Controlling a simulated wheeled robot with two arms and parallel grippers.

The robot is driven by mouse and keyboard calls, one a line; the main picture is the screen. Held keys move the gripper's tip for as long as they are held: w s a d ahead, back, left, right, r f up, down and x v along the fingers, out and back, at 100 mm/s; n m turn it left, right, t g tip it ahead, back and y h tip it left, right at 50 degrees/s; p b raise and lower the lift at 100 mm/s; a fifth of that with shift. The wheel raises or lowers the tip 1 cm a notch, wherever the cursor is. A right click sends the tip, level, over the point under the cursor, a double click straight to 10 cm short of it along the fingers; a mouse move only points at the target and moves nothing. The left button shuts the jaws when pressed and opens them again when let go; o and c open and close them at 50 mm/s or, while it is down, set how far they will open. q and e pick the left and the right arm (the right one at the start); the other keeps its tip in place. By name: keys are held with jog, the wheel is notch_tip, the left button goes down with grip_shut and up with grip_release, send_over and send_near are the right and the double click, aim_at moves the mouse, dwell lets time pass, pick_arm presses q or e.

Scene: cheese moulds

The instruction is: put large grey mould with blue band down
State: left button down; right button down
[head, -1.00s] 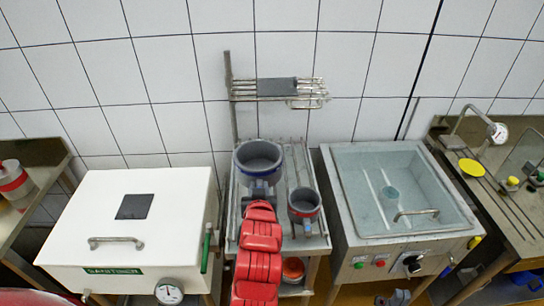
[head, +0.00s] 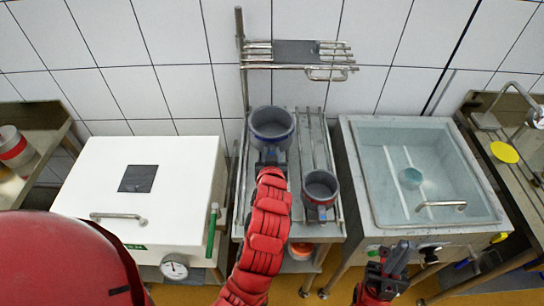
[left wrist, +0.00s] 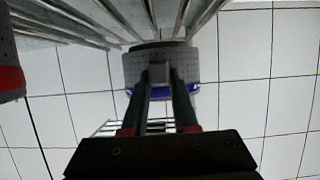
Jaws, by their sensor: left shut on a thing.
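The large grey mould with a blue band (head: 271,141) is upright, open end up, at the back left of the railed rack in the head view. My left gripper (head: 271,157) is shut on its near wall. In the left wrist view the mould (left wrist: 142,62) sits between the fingers (left wrist: 160,78), with its base at or very near the rails; I cannot tell whether it touches. My right gripper (head: 397,258) is low in front of the sink unit, and whether its jaws are open is unclear.
A smaller grey mould (head: 320,187) with a red band stands on the rack (head: 305,137) to the right. A white vat (head: 170,188) is left and a sink (head: 380,160) right. A wall shelf (head: 345,57) hangs above. Rails between and behind the moulds are bare.

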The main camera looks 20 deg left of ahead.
pick_arm(q)
notch_tip(320, 180, down, 3)
jog(key=shift+r+p, duration=0.2)
jog(key=shift+p, duration=0.1)
jog(key=shift+f+b, duration=0.15)
jog(key=shift+b, duration=0.15)
jog(key=c, duration=0.7)
grip_release()
